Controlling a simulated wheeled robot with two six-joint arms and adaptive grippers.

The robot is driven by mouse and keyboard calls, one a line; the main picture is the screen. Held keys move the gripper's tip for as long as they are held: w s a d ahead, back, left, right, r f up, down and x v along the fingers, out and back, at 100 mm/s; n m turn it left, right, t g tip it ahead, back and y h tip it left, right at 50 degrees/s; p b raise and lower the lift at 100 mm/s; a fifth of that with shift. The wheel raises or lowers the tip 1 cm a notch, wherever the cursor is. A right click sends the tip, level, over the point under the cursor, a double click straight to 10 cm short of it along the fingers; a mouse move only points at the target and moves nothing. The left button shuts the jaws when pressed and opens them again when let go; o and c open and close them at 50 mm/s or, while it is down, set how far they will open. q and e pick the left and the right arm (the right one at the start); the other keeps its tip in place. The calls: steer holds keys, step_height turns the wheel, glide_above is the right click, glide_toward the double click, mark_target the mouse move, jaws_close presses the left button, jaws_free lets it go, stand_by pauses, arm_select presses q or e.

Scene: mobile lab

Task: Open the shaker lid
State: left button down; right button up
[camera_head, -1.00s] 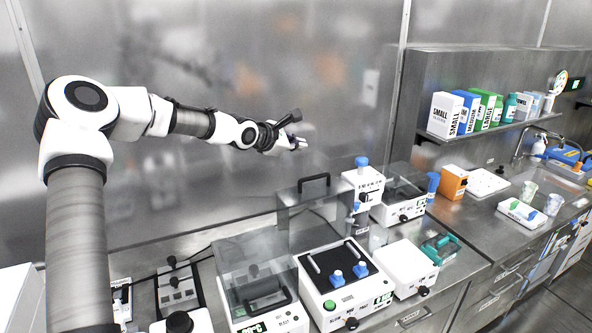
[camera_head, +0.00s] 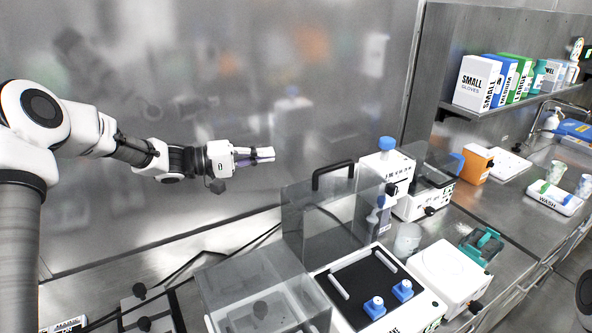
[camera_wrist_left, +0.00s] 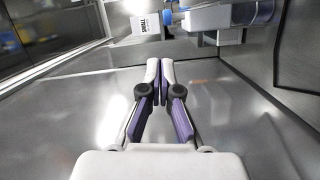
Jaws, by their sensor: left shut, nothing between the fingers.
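A clear box-like lid (camera_head: 312,228) with a black handle (camera_head: 332,174) on top stands raised at the platform's rear left, and the platform is uncovered in front. My left gripper (camera_head: 269,155) is shut and empty, in the air behind and above the lid, left of its handle and apart from it. Its fingers also show closed together in the left wrist view (camera_wrist_left: 166,72). My right gripper is not in view.
A clear-covered device (camera_head: 262,302) stands at the shaker's left. A white device (camera_head: 447,273) stands at its right, and a blue-topped unit (camera_head: 386,164) behind it. The metal wall is close behind my left gripper. Glove boxes (camera_head: 478,84) stand on the right shelf.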

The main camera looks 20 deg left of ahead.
arm_select(q)
steer(key=w+d, duration=0.1)
steer(key=d, duration=0.3)
steer(key=w+d+p, duration=0.1)
steer(key=d, duration=0.3)
steer(key=w+d+p, duration=0.1)
steer(key=d, duration=0.2)
steer(key=shift+w+d+f, duration=0.15)
steer(key=shift+d+f, duration=0.1)
steer(key=shift+d, duration=0.15)
steer(key=shift+s+d+f, duration=0.15)
steer(key=shift+s, duration=0.1)
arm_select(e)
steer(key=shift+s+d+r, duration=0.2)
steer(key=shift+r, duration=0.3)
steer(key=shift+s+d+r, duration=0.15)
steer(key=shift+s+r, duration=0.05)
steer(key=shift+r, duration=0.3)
arm_select(q)
steer(key=shift+d, duration=0.15)
